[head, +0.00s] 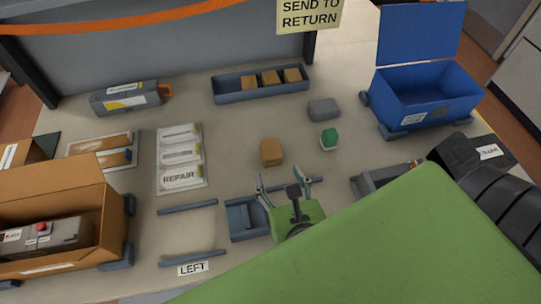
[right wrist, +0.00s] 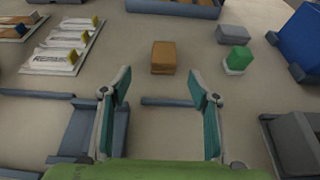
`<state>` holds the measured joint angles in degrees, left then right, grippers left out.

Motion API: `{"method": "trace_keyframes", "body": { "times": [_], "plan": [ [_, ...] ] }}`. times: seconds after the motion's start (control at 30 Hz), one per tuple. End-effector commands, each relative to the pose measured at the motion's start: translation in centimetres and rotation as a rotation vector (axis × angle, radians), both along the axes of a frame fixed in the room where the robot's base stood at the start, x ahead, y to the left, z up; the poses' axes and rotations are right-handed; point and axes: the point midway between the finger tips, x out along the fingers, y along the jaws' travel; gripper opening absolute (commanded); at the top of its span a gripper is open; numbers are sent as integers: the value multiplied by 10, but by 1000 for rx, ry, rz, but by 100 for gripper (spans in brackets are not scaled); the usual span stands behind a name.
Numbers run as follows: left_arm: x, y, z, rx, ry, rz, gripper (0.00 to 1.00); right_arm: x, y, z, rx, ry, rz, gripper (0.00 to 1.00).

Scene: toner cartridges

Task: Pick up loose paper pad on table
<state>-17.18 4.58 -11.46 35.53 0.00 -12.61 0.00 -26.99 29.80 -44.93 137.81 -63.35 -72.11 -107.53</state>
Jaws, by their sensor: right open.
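The loose paper pad, a small tan-brown block (head: 271,152), lies alone on the table near the middle. It also shows in the right wrist view (right wrist: 164,57), ahead of the fingers and roughly between their lines. My right gripper (head: 290,183) is open and empty, on the near side of the pad and apart from it. Its two teal-lined fingers (right wrist: 159,72) stand wide apart in the right wrist view. My left gripper is not in view.
Similar tan blocks sit in a grey-blue tray (head: 233,97) at the back. A green-topped block (head: 329,139) and grey block (head: 324,109) stand right of the pad. A blue bin (head: 425,110) is farther right, a cardboard box (head: 112,222) left. A slate-blue holder (head: 240,218) lies near the gripper.

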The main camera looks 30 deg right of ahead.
Motion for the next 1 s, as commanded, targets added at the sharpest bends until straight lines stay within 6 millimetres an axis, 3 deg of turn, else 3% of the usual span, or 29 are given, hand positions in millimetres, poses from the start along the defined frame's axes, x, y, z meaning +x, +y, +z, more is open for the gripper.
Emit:
{"method": "trace_keyframes", "body": {
  "times": [0.4, 0.67, 1.0],
  "plan": [
    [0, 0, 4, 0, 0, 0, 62, 64, -18, -26, -3, -3, 0, 56],
    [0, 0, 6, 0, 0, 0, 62, 81, -24, -34, -2, -1, -1, 56],
    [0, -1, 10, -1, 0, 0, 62, 117, -40, -53, -2, 0, -1, 56]
  ]
}}
